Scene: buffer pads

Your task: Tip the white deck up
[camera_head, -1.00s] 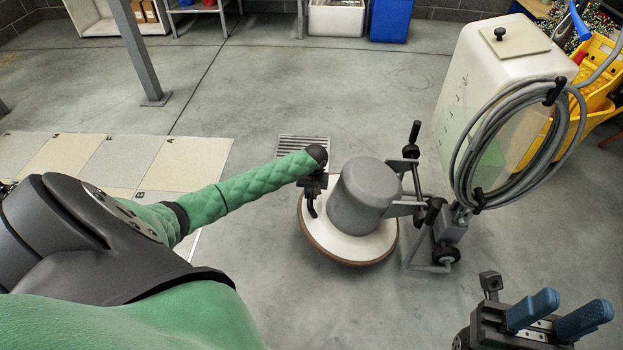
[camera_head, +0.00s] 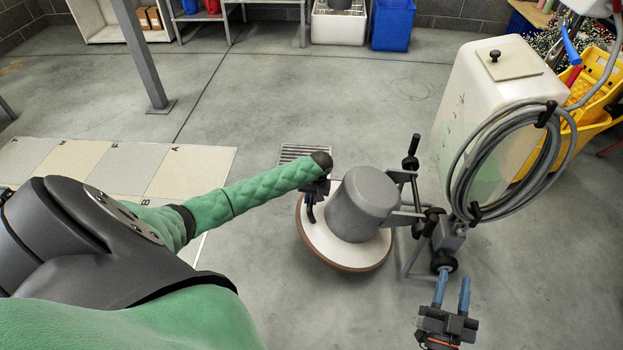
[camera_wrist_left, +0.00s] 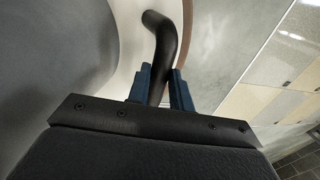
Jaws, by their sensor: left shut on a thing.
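The white deck (camera_head: 318,234) is a round disc with a brown rim and a grey motor drum (camera_head: 362,203) on top. It sits low at the floor; any tilt is hard to judge. My left gripper (camera_head: 318,188) is at the deck's left side, shut on its bent black handle (camera_head: 311,213). In the left wrist view the handle (camera_wrist_left: 160,45) passes between the blue fingers (camera_wrist_left: 160,88), with the white deck (camera_wrist_left: 130,35) behind. My right gripper (camera_head: 452,290) is empty and open, its two blue fingers apart, just below the machine's small wheel.
The deck joins a frame with a white tank (camera_head: 475,85) and a coiled grey hose (camera_head: 458,160) on the right. A yellow bucket (camera_head: 597,85) stands behind it. A floor grate (camera_head: 300,152) and pale floor panels (camera_head: 190,172) lie left. A grey post (camera_head: 140,50) stands further back.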

